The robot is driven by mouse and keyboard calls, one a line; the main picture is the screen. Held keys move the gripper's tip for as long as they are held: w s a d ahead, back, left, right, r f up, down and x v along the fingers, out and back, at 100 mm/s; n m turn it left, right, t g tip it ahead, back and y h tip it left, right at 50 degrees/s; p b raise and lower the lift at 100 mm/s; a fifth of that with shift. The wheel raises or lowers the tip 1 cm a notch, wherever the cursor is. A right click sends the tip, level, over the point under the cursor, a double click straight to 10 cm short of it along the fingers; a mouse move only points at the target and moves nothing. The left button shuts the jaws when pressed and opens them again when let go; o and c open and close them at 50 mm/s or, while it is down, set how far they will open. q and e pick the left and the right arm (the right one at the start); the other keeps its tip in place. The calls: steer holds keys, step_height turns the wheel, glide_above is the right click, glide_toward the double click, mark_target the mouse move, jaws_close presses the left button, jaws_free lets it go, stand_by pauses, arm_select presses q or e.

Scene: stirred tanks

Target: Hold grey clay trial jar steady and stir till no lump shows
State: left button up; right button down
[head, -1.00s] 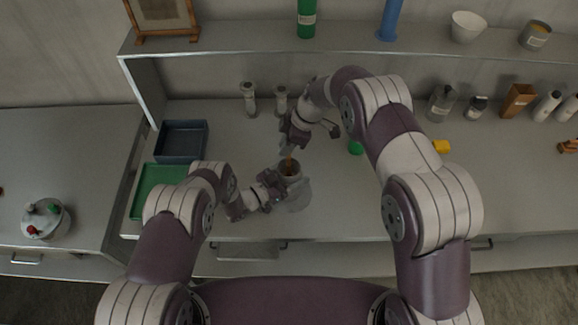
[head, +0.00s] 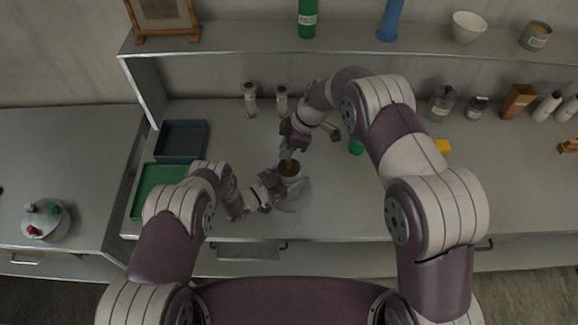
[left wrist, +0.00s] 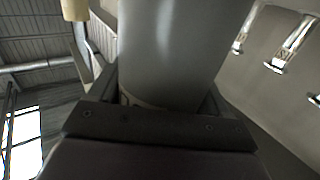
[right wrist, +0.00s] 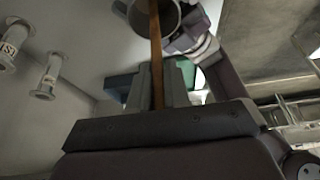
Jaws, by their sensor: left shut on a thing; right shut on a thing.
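The grey trial jar (head: 289,168) stands on the bench in the middle of the head view, its dark mouth facing up. My left gripper (head: 274,184) is shut on the jar's side. In the left wrist view the jar's smooth grey wall (left wrist: 170,45) fills the space between the fingers. My right gripper (head: 290,150) is above the jar, shut on a thin brown stirring stick (right wrist: 156,60). The stick's lower end is inside the jar mouth, which also shows in the right wrist view (right wrist: 139,22). The clay and any lumps are too small and dark to tell.
A dark blue-grey tray (head: 181,141) and a green mat or tray (head: 158,190) lie on the left. Two clear cylinders (head: 250,99) stand behind the jar. A green object (head: 356,147) and a yellow block (head: 443,146) are to the right. A shelf (head: 350,40) runs along the back.

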step_height(320, 180, up, 14)
steer(key=shift+f, duration=0.1)
stand_by(0.8)
arm_select(q)
steer(key=o, duration=1)
steer(key=shift+o, duration=0.2)
steer(key=v, duration=1.2)
